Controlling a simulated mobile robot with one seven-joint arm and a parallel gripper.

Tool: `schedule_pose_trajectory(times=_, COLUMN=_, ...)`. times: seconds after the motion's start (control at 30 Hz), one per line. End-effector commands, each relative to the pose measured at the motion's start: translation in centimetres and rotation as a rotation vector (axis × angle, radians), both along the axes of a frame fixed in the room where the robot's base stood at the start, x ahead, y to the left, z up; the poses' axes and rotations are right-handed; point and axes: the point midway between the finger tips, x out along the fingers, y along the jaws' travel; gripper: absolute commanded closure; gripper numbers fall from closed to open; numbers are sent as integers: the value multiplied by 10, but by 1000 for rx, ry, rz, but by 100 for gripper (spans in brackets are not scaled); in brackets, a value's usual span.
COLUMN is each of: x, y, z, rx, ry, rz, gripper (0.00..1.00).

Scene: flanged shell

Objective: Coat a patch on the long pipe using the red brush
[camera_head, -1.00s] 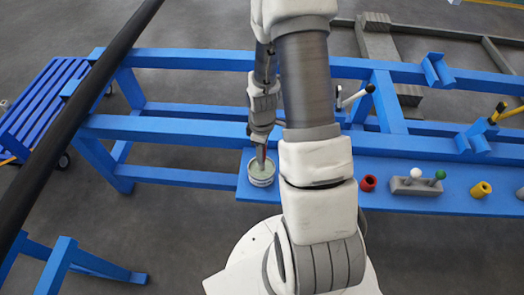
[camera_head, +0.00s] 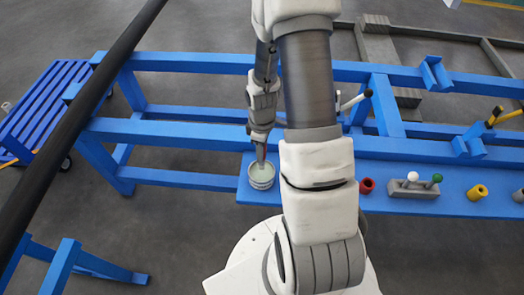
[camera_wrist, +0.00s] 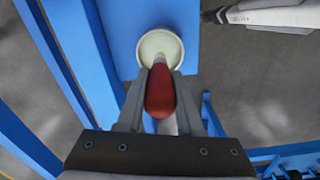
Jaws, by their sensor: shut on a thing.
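My gripper (camera_wrist: 160,105) is shut on the red brush (camera_wrist: 160,92) in the wrist view. The brush points down with its tip at the pale contents of a round can (camera_wrist: 147,38). In the head view the can (camera_head: 261,181) stands on the blue shelf, right below my gripper (camera_head: 260,146). Whether the tip is dipped in or just above the contents I cannot tell. The long pipe (camera_head: 75,118) is dark and runs diagonally across the left of the head view, resting on the blue frame.
On the blue shelf (camera_head: 400,205), right of my arm, are a red cup-like piece (camera_head: 367,186), a grey holder (camera_head: 414,189) with white and green knobs, and a yellow piece (camera_head: 477,192). A blue cart (camera_head: 40,107) stands behind the pipe at left.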

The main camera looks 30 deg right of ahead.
Motion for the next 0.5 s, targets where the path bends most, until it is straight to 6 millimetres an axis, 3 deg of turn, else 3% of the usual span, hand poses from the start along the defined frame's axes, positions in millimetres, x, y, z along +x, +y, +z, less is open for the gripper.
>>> schedule_pose_trajectory(times=0.5, x=0, y=0, z=44, rx=0, ry=0, rz=-1, gripper=100)
